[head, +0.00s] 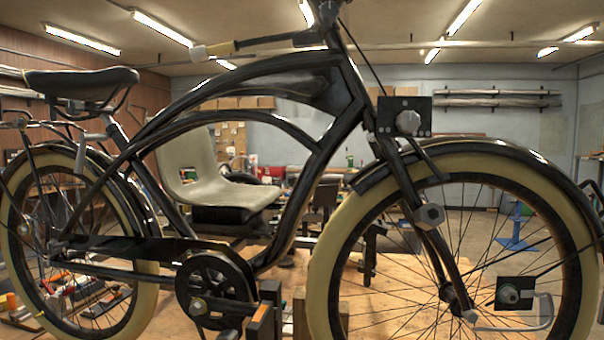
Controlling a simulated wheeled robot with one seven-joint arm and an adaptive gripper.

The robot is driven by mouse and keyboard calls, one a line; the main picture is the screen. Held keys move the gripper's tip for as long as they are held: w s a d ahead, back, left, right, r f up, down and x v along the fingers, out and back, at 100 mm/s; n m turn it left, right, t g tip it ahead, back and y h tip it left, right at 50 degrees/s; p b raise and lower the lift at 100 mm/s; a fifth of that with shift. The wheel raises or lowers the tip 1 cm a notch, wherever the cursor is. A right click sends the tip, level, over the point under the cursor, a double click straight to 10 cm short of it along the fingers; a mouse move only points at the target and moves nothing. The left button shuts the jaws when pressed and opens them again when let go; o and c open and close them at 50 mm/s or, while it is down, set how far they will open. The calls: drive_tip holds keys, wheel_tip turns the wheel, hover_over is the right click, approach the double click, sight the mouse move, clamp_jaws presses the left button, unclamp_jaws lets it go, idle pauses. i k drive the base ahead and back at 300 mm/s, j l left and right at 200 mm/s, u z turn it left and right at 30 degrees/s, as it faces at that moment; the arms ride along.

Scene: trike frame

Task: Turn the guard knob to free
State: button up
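My gripper is not in view.
The black bicycle-like frame (335,140) with cream-tyred wheels (335,240) fills the view. A pale seat shell (205,175) stands behind it. A wooden bench top (400,300) lies beyond the spokes. Open floor (480,225) shows at the right.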

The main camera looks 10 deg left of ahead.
sight(53, 247)
drive_tip(key=u, duration=1.6)
drive_tip(key=i+l+u, duration=0.1)
drive_tip(key=i+u, duration=0.25)
drive_tip(key=i+l+u, duration=0.15)
drive_tip(key=u, duration=0.25)
drive_tip(key=i+l+u, duration=0.35)
drive_tip(key=j, duration=0.1)
